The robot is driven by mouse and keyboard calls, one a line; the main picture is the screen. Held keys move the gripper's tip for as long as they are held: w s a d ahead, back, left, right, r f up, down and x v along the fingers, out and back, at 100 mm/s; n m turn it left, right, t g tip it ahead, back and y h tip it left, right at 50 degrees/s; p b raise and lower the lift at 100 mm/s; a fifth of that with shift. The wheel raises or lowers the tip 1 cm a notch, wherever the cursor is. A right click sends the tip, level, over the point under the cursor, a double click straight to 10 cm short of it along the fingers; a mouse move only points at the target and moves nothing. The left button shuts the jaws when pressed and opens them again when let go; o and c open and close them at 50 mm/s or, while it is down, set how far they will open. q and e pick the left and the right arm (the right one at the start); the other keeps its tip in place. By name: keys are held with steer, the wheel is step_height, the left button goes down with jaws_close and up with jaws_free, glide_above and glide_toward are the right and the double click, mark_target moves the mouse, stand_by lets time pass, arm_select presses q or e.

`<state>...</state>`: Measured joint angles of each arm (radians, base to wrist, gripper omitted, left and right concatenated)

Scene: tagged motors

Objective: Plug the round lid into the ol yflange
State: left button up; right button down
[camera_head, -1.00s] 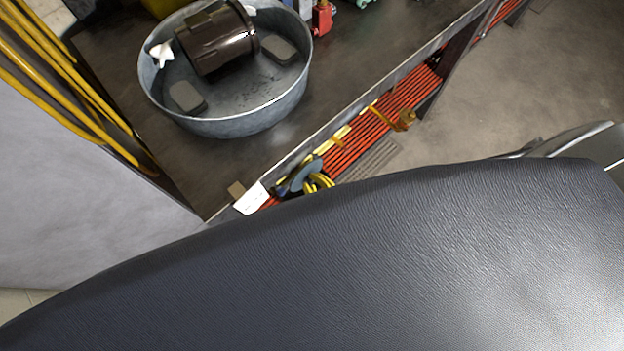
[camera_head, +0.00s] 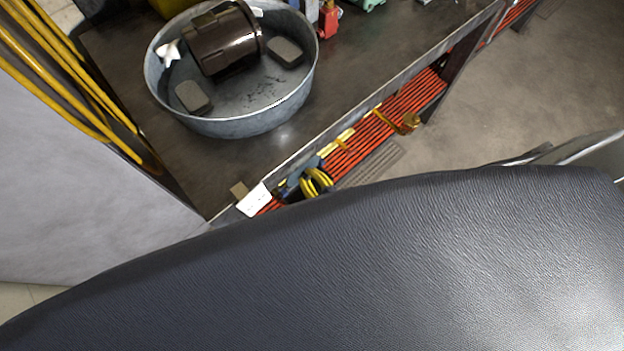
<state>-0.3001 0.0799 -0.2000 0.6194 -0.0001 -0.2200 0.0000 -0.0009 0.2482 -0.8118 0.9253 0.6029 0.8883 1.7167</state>
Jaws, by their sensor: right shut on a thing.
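I cannot make out the round lid or the flange for certain. A dark brown cylindrical motor (camera_head: 224,42) lies on its side in a round grey metal tub (camera_head: 235,128) at the upper left. Two dark grey blocks, one at the left (camera_head: 193,97) and one at the right (camera_head: 286,52), are in the tub with it. A blue-grey piece (camera_head: 300,176) shows by the table's front edge, partly hidden; I cannot tell what it is. Neither gripper's fingers can be made out. A large dark textured surface covers the lower part of the view.
The tub stands on a dark table (camera_head: 365,65). A red item (camera_head: 328,20) stands beside it. Below the table edge are an orange slatted surface (camera_head: 372,138), yellow rings (camera_head: 316,182) and a white card (camera_head: 254,200). Yellow pipes (camera_head: 60,75) run at the left. Open floor is right.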

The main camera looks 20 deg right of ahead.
mark_target(305, 174)
steer(key=shift+x, duration=1.15)
steer(key=shift+w+a+r, duration=0.2)
steer(key=shift+w+a, duration=0.2)
steer(key=shift+w, duration=0.1)
stand_by(1.8)
steer(key=c, duration=1.1)
jaws_free()
steer(key=shift+s, duration=0.15)
steer(key=shift+s+d+f, duration=0.1)
steer(key=shift+s+d, duration=0.05)
steer(key=shift+s, duration=0.1)
steer(key=v, duration=1.1)
steer(key=shift+s, duration=0.1)
